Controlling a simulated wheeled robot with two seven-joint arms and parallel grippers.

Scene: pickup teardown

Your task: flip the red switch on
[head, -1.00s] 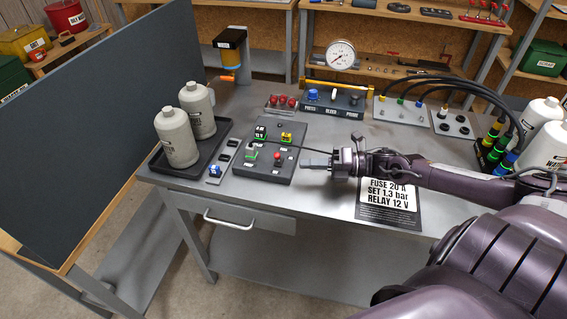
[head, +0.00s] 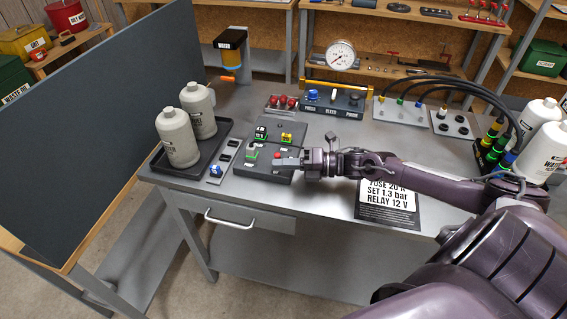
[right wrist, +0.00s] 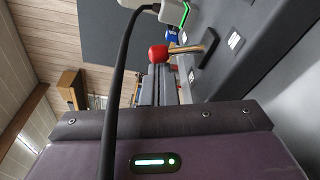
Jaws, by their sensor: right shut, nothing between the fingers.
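The red switch (head: 278,155) stands on the dark panel (head: 262,172) on the workbench, and its red cap (right wrist: 157,54) shows in the right wrist view just past my fingers. My right gripper (head: 287,161) reaches in from the right, shut and empty. Its fingertips are at the switch; whether they touch it I cannot tell. The fingers (right wrist: 160,82) also show in the right wrist view. The switch's lower part is partly hidden by the gripper. My left gripper is out of view.
A yellow relay (head: 287,138) and a black block (head: 261,133) sit on the panel. A black cable crosses close to my right wrist camera. Two bottles (head: 177,138) stand in a tray at left. A printed card (head: 388,207) lies under my right arm. A drawer handle (head: 229,220) is at the bench front.

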